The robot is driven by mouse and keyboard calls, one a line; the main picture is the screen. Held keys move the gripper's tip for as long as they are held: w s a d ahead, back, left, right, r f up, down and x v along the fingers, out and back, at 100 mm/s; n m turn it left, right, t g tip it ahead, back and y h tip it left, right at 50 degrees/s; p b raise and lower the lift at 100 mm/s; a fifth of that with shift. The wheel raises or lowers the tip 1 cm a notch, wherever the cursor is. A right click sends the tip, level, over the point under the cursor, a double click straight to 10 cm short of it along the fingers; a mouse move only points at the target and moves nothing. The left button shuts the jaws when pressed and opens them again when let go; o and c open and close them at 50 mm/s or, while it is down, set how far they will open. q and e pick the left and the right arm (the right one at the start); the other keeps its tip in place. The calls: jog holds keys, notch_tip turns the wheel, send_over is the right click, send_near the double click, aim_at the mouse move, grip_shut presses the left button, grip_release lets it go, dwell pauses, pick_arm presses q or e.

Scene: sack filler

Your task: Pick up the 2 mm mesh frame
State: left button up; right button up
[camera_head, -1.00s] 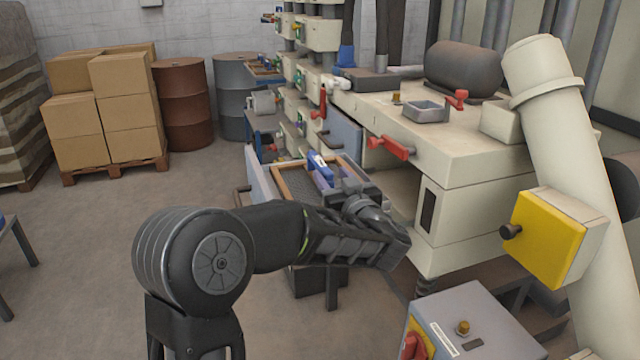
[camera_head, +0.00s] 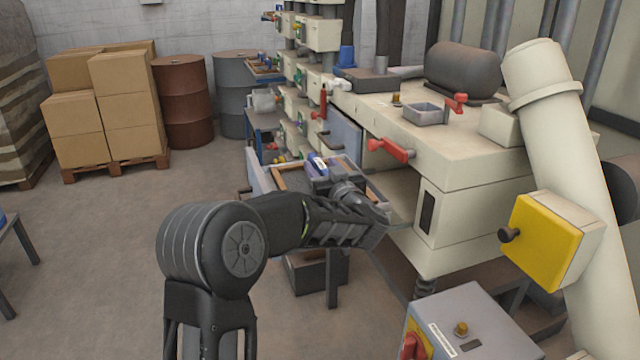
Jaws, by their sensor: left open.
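A wood-edged mesh frame (camera_head: 281,181) lies in the open tray in front of the cream machine, partly hidden behind my left arm. A blue piece with a white label (camera_head: 318,164) shows at its far side. I cannot read a mesh size on it. My left gripper (camera_head: 318,184) is over the frame, close to the blue piece, with its jaws open. Its fingertips are mostly hidden, so I cannot tell whether they touch anything. My right gripper is not in view.
The cream machine (camera_head: 470,160) with red handles (camera_head: 390,149) stands right of the tray. A thick cream pipe with a yellow box (camera_head: 545,240) is at right. A grey control box (camera_head: 470,320) is at the front.

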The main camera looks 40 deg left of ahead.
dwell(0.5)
pick_arm(q)
grip_shut()
jog(key=shift+r, duration=0.1)
dwell(1.2)
